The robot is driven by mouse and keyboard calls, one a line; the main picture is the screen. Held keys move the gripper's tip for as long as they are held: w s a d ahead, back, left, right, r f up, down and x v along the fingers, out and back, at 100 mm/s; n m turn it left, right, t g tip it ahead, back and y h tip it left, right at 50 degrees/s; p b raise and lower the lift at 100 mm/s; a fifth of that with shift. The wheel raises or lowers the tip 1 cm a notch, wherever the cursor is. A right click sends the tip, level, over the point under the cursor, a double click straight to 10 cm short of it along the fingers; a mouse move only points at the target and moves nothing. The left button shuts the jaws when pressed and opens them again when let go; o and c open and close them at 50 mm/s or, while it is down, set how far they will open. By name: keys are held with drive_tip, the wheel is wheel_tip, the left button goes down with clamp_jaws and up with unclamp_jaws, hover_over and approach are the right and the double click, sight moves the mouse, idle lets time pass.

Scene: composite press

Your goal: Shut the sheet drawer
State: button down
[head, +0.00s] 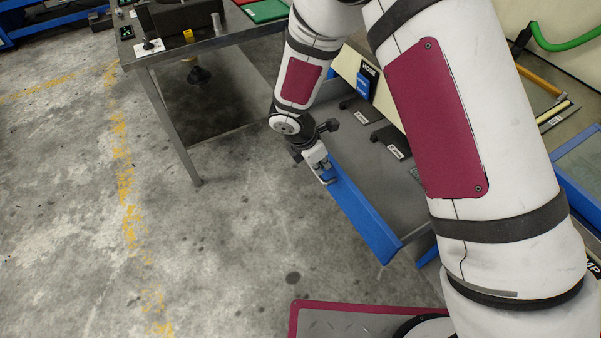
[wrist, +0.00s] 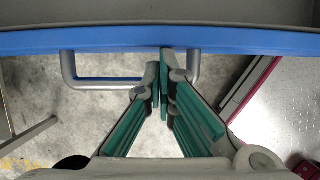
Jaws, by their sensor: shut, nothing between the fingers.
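The sheet drawer stands pulled out, with its blue front panel (head: 362,216) towards the open floor and its grey inside behind it. In the wrist view the blue top edge of the front (wrist: 110,40) crosses the picture, with a grey U-shaped handle (wrist: 72,75) on its outer side. My gripper (wrist: 167,55) is shut and empty, its tips at the blue front near the handle's right end. I cannot tell whether they touch it. In the head view my gripper (head: 323,168) is at the far end of the front, its tips partly hidden.
A metal table (head: 140,62) with small items stands at the upper left. A maroon-edged plate (head: 330,308) lies at the bottom. Black handles with white labels (head: 362,116) show beyond the drawer front. The concrete floor (head: 225,250) is clear at the left. My arm hides much of the right side.

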drive_tip(key=w+d, duration=1.1)
drive_tip(key=d, duration=0.5)
drive_tip(key=shift+d+b, duration=0.2)
drive_tip(key=shift+b, duration=0.1)
